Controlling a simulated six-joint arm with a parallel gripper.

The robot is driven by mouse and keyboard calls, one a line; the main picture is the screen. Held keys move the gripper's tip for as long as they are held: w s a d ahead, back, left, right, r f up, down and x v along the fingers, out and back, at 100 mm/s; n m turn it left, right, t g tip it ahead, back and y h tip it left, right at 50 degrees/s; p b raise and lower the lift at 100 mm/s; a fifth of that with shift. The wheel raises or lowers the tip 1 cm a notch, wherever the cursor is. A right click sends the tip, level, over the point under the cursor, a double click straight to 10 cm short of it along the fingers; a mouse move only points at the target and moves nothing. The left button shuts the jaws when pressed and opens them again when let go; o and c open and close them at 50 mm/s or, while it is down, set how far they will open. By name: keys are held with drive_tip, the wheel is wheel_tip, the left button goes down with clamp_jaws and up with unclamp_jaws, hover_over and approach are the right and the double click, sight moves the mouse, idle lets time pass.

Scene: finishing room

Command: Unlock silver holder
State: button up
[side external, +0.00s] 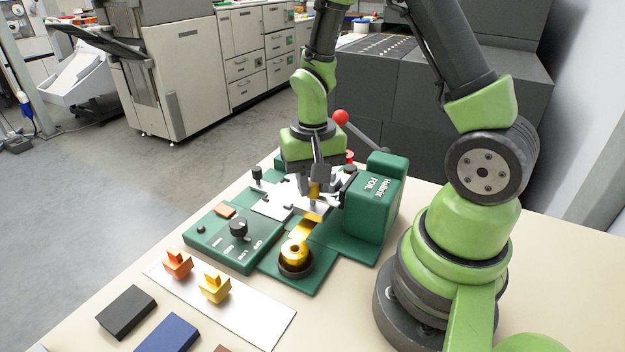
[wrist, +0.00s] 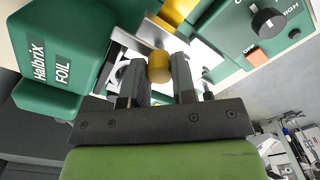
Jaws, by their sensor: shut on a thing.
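The green foil machine, marked "Halbrix FOIL" (side external: 372,200), stands on the table with its head at right. A silver holder (side external: 318,211) sits low beside the head, partly hidden under my gripper; silver metal also shows in the wrist view (wrist: 125,38). A brass-coloured cylindrical knob (wrist: 159,67) is at the holder. My gripper (wrist: 158,72) points down over the machine, its two dark fingers on either side of the knob and shut on it. In the side view the knob (side external: 314,189) shows just below the fingers. Whether the holder is locked cannot be told.
A gold foil roll (side external: 295,257) stands in front of the holder. The control box has a black dial (side external: 239,228). A red-balled lever (side external: 340,118) rises behind. Orange (side external: 178,264) and yellow (side external: 214,287) handled pieces stand on a white strip, near black (side external: 127,312) and blue (side external: 168,334) blocks.

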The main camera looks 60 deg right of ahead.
idle(0.4)
drive_tip(key=o, duration=0.9)
drive_tip(key=shift+o, duration=0.2)
wheel_tip(320, 180, up, 10)
drive_tip(key=s+a+r+n+t+y, duration=0.2)
drive_tip(key=s+a+r+n+t, duration=0.3)
drive_tip(key=s+a+r+t, duration=0.2)
wheel_tip(320, 180, up, 4)
drive_tip(key=shift+s+a+f, duration=0.2)
drive_tip(key=shift+s+a, duration=0.45)
drive_tip(key=shift+s, duration=0.5)
